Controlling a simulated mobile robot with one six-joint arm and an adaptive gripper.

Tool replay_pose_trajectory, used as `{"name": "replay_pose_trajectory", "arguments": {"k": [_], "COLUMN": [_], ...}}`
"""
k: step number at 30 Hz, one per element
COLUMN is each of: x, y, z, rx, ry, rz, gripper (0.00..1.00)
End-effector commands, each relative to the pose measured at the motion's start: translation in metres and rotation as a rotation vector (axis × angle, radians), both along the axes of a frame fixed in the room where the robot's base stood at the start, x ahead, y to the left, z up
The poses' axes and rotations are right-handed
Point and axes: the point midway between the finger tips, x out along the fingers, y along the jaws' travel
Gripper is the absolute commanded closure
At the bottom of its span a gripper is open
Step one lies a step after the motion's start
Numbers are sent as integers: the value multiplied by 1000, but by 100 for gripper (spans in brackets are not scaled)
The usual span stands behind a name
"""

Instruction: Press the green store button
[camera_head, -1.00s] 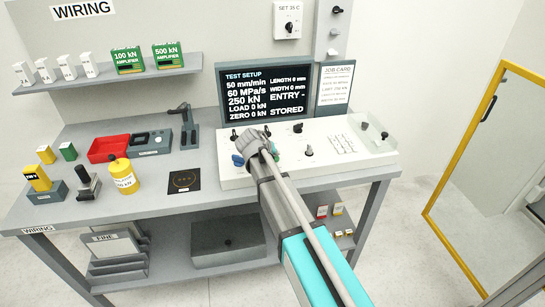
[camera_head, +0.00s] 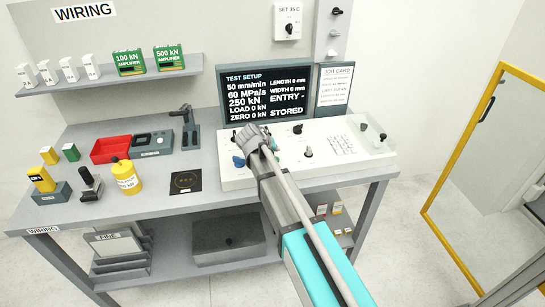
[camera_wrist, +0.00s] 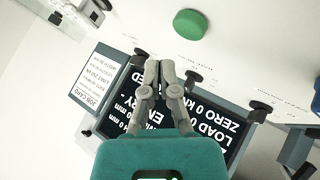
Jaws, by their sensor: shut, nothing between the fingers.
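The round green button (camera_wrist: 190,24) shows in the wrist view near the top, on the pale panel, unobstructed. My gripper (camera_wrist: 159,64) is shut and empty in the wrist view, with its fingertips below the button in the picture and apart from it. In the head view my wrist covers the middle of the white control panel (camera_head: 340,161) and hides the fingers. A small sliver of green shows beside my wrist there; I cannot tell whether it is the button. The display (camera_head: 264,97) behind the panel reads "ENTRY -" and "STORED".
A job card (camera_head: 334,84) stands right of the display. A yellow cylinder (camera_head: 127,178) and red tray (camera_head: 110,150) are at the left of the bench.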

Motion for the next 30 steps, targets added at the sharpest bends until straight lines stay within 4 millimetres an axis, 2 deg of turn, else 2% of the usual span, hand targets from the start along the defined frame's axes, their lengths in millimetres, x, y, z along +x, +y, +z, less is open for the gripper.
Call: {"name": "replay_pose_trajectory", "arguments": {"k": [1, 12, 30], "x": [0, 0, 0], "y": [0, 0, 0], "z": [8, 32, 33], "rx": [0, 0, 0], "ry": [0, 0, 0], "rz": [0, 0, 0], "gripper": [100, 100, 100]}}
